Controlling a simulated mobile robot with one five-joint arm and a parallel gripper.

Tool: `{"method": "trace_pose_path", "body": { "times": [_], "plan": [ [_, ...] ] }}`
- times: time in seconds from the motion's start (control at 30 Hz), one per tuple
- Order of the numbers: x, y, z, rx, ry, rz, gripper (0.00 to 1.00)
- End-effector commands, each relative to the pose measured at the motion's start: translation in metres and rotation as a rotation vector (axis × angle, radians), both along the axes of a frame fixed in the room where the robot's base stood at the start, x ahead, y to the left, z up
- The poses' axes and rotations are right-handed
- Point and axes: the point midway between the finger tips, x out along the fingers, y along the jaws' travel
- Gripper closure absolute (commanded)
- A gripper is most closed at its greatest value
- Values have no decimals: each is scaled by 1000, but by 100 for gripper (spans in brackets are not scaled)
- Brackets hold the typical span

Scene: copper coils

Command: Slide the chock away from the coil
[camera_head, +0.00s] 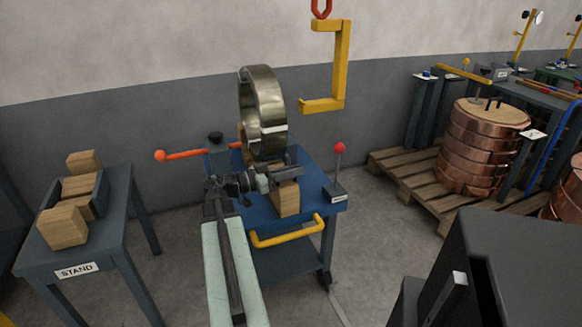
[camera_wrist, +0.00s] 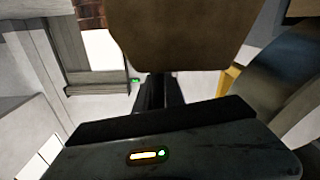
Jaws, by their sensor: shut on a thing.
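The coil (camera_head: 262,100), a shiny metal ring bound with a pale strap, stands upright on the blue cart (camera_head: 232,203). A wooden chock (camera_head: 286,200) is on the cart at the near side of the coil. My gripper (camera_head: 284,176) is shut on this chock; its fingers partly hide it in the head view. In the wrist view the chock (camera_wrist: 180,35) is a large brown block beyond the dark gripper (camera_wrist: 158,92), with the coil (camera_wrist: 290,75) at the right. My wrist hides the coil's foot, so I cannot tell whether the chock touches it.
A yellow C-hook (camera_head: 340,65) hangs right of the coil. The cart has an orange-knobbed lever (camera_head: 185,154), a red-knobbed lever (camera_head: 339,165) and a yellow handle (camera_head: 285,237). A stand (camera_head: 115,215) with wooden blocks is left. Copper coils (camera_head: 470,150) on a pallet are right.

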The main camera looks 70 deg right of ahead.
Motion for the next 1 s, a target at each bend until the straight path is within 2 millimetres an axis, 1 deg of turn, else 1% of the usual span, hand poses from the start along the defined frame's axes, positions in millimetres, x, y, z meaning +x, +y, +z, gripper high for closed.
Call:
{"method": "trace_pose_path", "body": {
  "times": [0.03, 0.1, 0.13, 0.17, 0.57, 0.67, 0.77, 0.9, 1.0],
  "plan": [
    [-3, 4, -2, 4, -4, -12, 100],
    [-3, 4, -2, 6, -4, -14, 100],
    [-3, 4, -2, 6, -4, -13, 81],
    [-3, 4, -2, 5, -4, -13, 80],
    [-2, 3, -1, 4, -3, -9, 80],
    [1, 5, -1, 2, -3, -8, 80],
    [13, 14, -1, 3, -2, -6, 80],
    [35, 32, -2, 3, -2, -6, 80],
    [48, 43, -2, 4, -3, -7, 80]
  ]
}}
